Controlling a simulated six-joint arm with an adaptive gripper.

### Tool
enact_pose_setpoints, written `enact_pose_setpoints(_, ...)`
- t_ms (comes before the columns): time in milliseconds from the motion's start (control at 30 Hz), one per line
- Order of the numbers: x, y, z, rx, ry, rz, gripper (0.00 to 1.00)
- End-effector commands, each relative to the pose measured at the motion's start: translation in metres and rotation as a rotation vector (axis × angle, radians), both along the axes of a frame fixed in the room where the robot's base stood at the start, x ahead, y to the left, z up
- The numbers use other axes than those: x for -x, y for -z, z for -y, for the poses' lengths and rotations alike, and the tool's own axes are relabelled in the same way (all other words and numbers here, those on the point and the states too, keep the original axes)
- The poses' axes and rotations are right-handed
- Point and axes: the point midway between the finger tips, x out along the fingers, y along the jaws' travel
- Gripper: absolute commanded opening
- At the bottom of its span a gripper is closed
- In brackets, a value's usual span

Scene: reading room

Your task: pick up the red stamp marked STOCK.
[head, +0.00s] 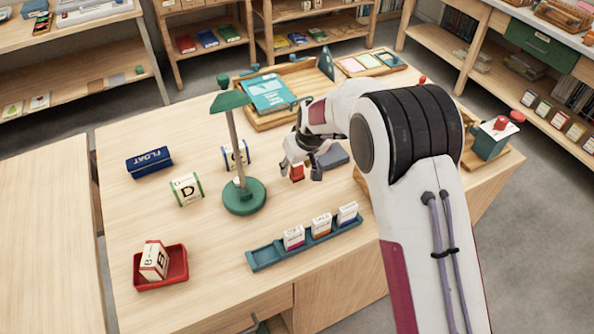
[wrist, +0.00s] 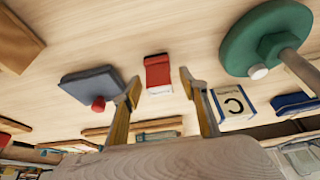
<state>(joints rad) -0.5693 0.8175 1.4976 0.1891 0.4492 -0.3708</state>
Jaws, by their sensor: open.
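A small red block with a white band, likely the red stamp (head: 297,173), stands on the table below my gripper. It also shows in the wrist view (wrist: 157,72), just ahead of the gap between my fingertips. I cannot read its marking. My gripper (head: 301,171) is open and points down at it, with one finger toward each side. I cannot tell whether either finger touches the block.
A grey-blue pad (head: 333,157) lies close beside my gripper; a red knob (wrist: 98,104) shows by it. A green-based lamp (head: 244,196) stands to the left. A teal rack (head: 265,258) with small boxes lies in front. A tray (head: 262,122) is behind.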

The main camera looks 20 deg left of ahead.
Motion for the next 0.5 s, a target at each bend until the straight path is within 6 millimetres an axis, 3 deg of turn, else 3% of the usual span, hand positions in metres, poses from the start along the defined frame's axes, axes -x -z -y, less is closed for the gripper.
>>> enact_pose_setpoints(167,-0.0001,-0.0002,0.0001,0.000,0.000,0.000,0.43)
enact_pose_setpoints(333,-0.0001,-0.0003,0.0001,0.000,0.000,0.000,0.01)
enact_pose_setpoints(500,-0.0002,-0.0004,0.0001,-0.001,0.000,0.001,0.01)
